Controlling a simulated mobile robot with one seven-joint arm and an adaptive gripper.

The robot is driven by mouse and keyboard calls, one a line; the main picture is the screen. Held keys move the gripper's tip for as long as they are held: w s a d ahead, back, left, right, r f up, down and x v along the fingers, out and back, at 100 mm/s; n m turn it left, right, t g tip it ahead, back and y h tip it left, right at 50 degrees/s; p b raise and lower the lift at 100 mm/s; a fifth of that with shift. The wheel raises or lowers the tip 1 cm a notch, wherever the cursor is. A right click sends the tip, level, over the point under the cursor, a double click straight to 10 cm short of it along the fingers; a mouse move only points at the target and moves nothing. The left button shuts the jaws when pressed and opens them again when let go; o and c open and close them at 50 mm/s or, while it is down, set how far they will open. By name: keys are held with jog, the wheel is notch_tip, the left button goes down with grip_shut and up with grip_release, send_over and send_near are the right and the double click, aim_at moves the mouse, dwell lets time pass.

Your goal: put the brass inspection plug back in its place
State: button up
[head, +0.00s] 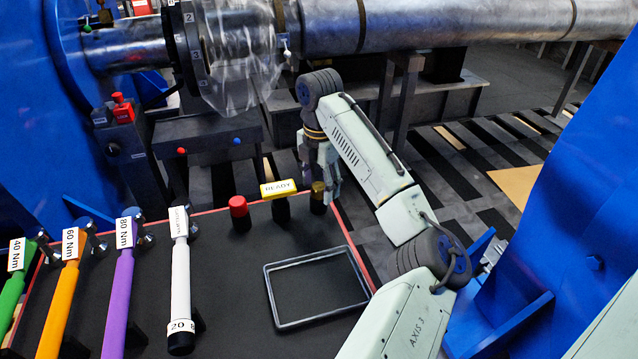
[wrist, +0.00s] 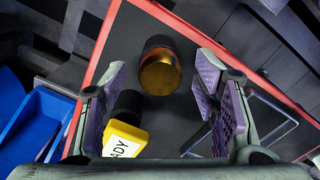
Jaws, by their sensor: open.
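The brass inspection plug (head: 318,188) stands upright on a dark base at the far right part of the black bench top, just right of the yellow READY sign (head: 278,187). In the wrist view the brass plug (wrist: 160,74) shows its round golden top, ahead of the gap between my fingers. My gripper (head: 325,168) hangs over the plug, pointing down. In the wrist view my gripper (wrist: 160,95) is open and holds nothing, with one purple-padded finger on each side. I cannot make out an empty seat for the plug in these views.
A red-capped piece (head: 239,206) stands left of the sign. An empty rectangular tray (head: 268,292) lies in front. Several torque wrenches, including a white one (head: 180,270), line the bench's left. A numbered flange (head: 192,45) and clear guard (head: 240,60) are behind.

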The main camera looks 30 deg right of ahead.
aim_at(319, 186)
notch_tip(319, 186, up, 12)
dwell(0.6)
jog(key=shift+s, duration=0.1)
dwell(0.4)
